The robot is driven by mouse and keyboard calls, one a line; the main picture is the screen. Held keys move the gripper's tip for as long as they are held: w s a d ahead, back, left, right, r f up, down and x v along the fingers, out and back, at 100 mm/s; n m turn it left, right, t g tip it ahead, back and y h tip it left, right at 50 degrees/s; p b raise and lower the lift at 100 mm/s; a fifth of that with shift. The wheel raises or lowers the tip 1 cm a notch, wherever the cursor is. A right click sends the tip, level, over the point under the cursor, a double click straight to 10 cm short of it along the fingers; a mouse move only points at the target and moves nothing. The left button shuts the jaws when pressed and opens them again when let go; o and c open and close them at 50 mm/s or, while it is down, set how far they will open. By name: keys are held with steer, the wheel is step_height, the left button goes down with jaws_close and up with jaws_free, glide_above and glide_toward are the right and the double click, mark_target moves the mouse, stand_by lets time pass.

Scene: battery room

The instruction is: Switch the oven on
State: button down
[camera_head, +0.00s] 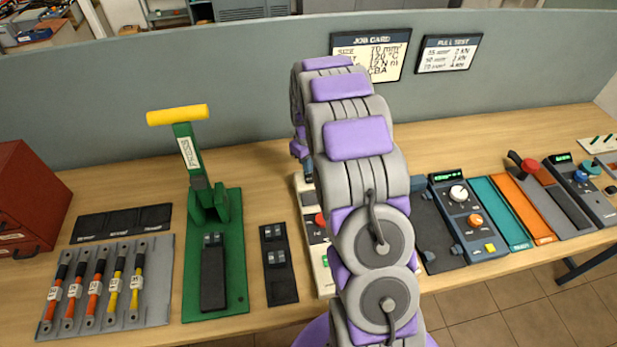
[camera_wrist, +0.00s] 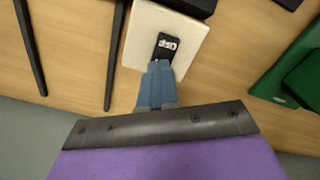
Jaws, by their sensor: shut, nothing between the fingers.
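A cream box (camera_head: 325,283) with a dark panel and a red part stands on the bench, mostly hidden behind my arm in the head view. No label on it is readable, so I cannot tell for certain that it is the oven. The wrist view shows a cream housing (camera_wrist: 136,50) with a small black switch plate (camera_wrist: 163,50) bearing a pale switch. My gripper (camera_wrist: 157,66) is shut and empty, its blue-grey fingertips at the plate's near edge. Contact cannot be told. The fingers also show in the head view (camera_head: 309,176), over the box's far end.
A green press (camera_head: 215,270) with a yellow handle stands left, beside a black tray (camera_head: 278,265). A grey board (camera_head: 150,310) holds several cables at far left. Control units (camera_head: 470,222) stand right of my arm. A grey partition (camera_head: 240,90) runs behind the bench.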

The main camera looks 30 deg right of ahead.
steer(key=shift+f, duration=0.5)
steer(key=shift+r, duration=0.1)
stand_by(0.3)
steer(key=shift+r+p, duration=1.35)
steer(key=shift+r, duration=2.05)
